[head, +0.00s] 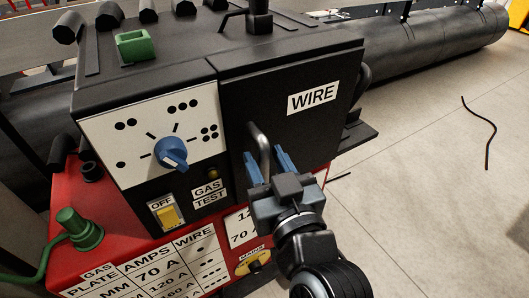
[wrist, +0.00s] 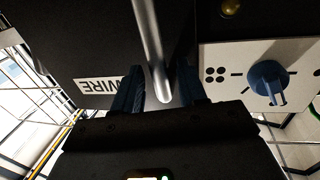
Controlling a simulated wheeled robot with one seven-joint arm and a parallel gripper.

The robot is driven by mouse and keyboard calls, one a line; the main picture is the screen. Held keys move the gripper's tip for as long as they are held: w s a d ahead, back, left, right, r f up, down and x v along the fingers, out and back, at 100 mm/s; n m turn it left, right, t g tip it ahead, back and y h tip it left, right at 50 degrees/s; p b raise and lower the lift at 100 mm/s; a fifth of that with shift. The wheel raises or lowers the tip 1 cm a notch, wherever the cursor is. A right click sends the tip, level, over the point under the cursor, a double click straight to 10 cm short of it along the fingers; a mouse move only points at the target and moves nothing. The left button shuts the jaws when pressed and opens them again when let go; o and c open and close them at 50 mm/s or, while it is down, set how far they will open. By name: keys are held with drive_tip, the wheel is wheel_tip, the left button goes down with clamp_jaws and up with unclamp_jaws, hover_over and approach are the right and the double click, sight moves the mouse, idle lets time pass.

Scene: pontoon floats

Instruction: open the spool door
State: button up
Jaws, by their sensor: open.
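The spool door (head: 300,118) is the black panel labelled WIRE on the right of the black machine, and it looks shut. Its metal bar handle (head: 263,146) stands at the door's left side. My gripper (head: 269,158) has blue fingers and is open at the handle, one finger on each side of it. In the wrist view the handle (wrist: 150,50) runs down between the two fingers (wrist: 160,92). I cannot tell whether either finger touches it. The door also shows in the wrist view (wrist: 75,45), with its label upside down.
Left of the door is a white panel with a blue knob (head: 171,152), also in the wrist view (wrist: 268,80). Below it are a yellow switch (head: 167,214) and a red cabinet (head: 75,262). A black pipe (head: 430,45) lies behind. Floor at right is mostly clear, with a thin rod (head: 489,130).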

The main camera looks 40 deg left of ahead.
drive_tip(key=shift+w+a, duration=0.4)
drive_tip(key=shift+a, duration=0.2)
clamp_jaws()
